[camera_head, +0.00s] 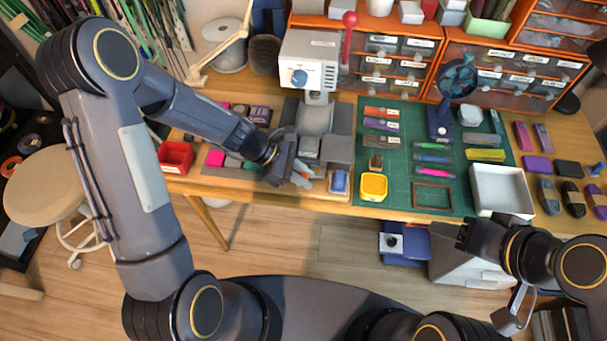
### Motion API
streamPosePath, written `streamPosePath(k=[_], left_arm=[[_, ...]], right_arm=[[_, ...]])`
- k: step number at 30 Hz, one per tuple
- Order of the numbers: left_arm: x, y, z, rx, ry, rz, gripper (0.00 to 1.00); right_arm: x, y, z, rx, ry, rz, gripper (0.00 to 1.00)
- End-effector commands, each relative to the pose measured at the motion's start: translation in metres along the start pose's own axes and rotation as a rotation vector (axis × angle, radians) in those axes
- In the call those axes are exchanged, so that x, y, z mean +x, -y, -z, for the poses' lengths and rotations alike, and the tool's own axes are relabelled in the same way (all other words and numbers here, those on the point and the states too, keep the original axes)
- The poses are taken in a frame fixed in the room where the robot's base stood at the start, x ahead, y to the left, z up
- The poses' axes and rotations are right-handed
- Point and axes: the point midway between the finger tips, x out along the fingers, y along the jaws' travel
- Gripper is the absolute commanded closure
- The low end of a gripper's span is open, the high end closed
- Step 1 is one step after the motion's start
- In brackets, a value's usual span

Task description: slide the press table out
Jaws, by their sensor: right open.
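The press (308,62) is a white machine with a blue knob and a red lever (349,22), at the back of the workbench. Its grey base and table (314,118) extend toward the front below the head. My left gripper (296,176) points down at the front left of the grey press parts, close to a grey block (308,147). The arm partly covers this spot, so I cannot tell whether its fingers touch or hold anything. My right gripper (490,276) is open and empty in front of the bench at the right.
A green cutting mat (400,190) with a yellow tray (373,186) and several coloured pieces lies right of the press. A white tray (501,190) stands at its right edge. A red bin (176,156) is at the left. Orange drawer units (480,60) line the back.

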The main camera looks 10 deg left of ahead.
Motion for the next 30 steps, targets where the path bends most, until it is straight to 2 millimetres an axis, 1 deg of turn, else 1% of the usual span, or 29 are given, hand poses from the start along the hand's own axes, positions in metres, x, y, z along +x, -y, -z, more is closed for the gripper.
streamPosePath(k=[1, 6, 13, 16, 19, 24, 27, 30], left_arm=[[0.001, 0.002, 0.0, -0.001, 0.001, 0.006, 0.79], [0.001, 0.001, 0.0, -0.001, 0.001, 0.004, 0.58], [0.0, 0.001, 0.0, -0.001, 0.0, 0.002, 0.58], [-0.004, 0.0, 0.0, 0.0, 0.0, -0.001, 0.58], [-0.017, -0.001, 0.0, 0.0, -0.001, -0.003, 0.58], [-0.048, 0.0, 0.0, -0.001, 0.0, -0.003, 0.58], [-0.062, 0.0, 0.0, -0.001, 0.0, -0.003, 0.58], [-0.072, 0.0, 0.001, -0.002, 0.0, 0.0, 0.58]], right_arm=[[0.0, 0.0, 0.0, 0.0, 0.0, 0.0, 0.46], [0.0, 0.0, 0.0, 0.0, 0.0, 0.0, 0.46], [0.0, 0.0, 0.0, 0.0, 0.0, 0.0, 0.46], [0.0, 0.0, 0.0, 0.0, 0.0, 0.0, 0.46], [-0.002, 0.001, 0.001, 0.0, 0.0, 0.0, 0.46], [-0.004, 0.002, 0.002, 0.0, 0.0, 0.0, 0.46], [-0.004, 0.002, 0.002, 0.0, 0.0, 0.0, 0.46], [-0.005, 0.002, 0.002, 0.0, 0.0, 0.0, 0.46]])
